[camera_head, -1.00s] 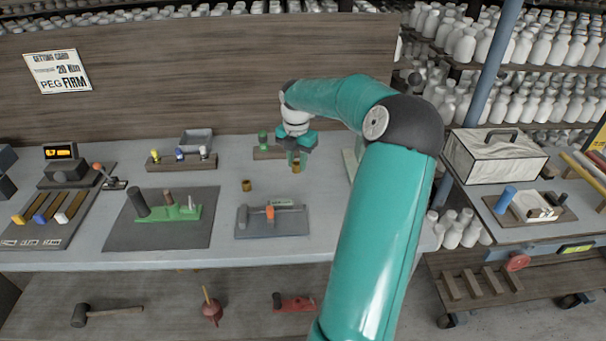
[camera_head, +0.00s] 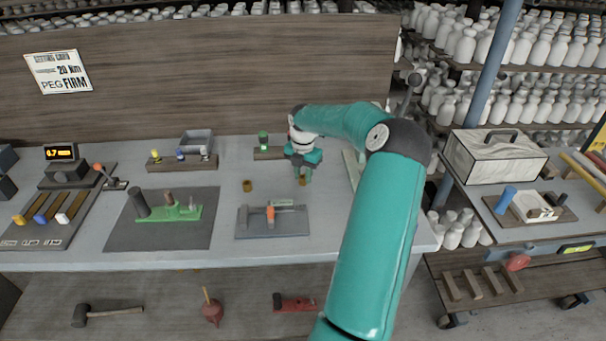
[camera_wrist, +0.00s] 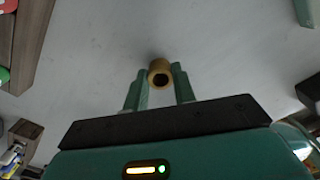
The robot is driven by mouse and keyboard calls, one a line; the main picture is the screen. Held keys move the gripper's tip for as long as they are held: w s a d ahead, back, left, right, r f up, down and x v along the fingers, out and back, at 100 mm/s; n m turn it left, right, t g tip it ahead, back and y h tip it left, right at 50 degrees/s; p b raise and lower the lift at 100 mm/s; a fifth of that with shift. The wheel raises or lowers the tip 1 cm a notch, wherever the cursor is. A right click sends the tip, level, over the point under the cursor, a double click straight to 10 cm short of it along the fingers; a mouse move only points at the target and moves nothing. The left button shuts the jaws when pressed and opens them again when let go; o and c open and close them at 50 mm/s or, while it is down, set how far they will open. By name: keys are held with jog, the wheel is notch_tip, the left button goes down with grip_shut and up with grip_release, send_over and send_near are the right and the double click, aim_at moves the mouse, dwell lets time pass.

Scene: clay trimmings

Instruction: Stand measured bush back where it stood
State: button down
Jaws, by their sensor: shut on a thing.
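A brass-coloured bush (camera_wrist: 160,73) with a dark bore sits between my gripper's fingertips in the wrist view. My gripper (camera_head: 302,178) is shut on it, low over the grey bench top, and little of this bush (camera_head: 302,183) shows below the fingers in the head view. I cannot tell whether the bush touches the bench. A second brass bush (camera_head: 247,185) stands on the bench to the left of my gripper.
A grey fixture plate with an orange-and-grey gauge (camera_head: 270,215) lies just in front of my gripper. A wooden block with a green-topped piece (camera_head: 264,147) is behind it. A dark mat with a green fixture (camera_head: 180,213) lies left. Bare bench surrounds the held bush.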

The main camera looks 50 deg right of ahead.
jog(key=c, duration=1.1)
grip_release()
jog(key=shift+f, duration=0.1)
jog(key=shift+c, duration=0.2)
notch_tip(320, 180, up, 12)
jog(key=w+a+r+m+h, duration=0.25)
jog(key=a+r, duration=0.25)
jog(key=a, duration=0.9)
jog(key=w+a+r+m+h, duration=0.1)
jog(key=a+r+m, duration=0.3)
jog(key=a, duration=1)
jog(key=s+a+m+t+y, duration=0.3)
jog(key=s+a+m+t, duration=0.2)
jog(key=s+a+m, duration=0.8)
jog(key=shift+s+a+r+t, duration=0.4)
jog(key=shift+s+a, duration=1.9)
jog(key=shift+a, duration=1.7)
jog(key=shift+y, duration=0.25)
